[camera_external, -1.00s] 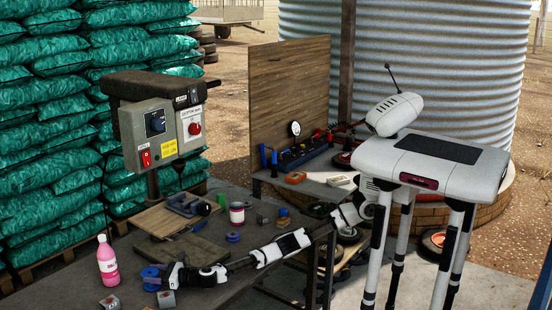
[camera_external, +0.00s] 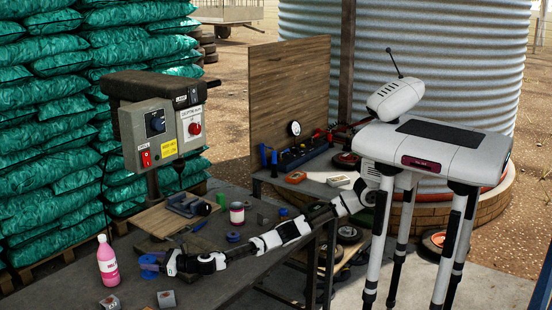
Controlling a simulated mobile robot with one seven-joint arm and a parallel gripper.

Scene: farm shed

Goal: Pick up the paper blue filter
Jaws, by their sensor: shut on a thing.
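The blue paper filter (camera_external: 148,267) is a small blue round piece at the left end of my arm, near the front of the dark workbench. My gripper (camera_external: 158,263) is shut on it. The gripper and wrist partly cover the filter. It seems to be a little above the bench top, but I cannot tell the exact gap.
A pink bottle (camera_external: 108,262) stands close to the left of the filter. Small grey pieces (camera_external: 166,299) lie in front of it. A vise (camera_external: 188,205), a red-and-white can (camera_external: 237,213) and a small blue disc (camera_external: 233,237) are farther back.

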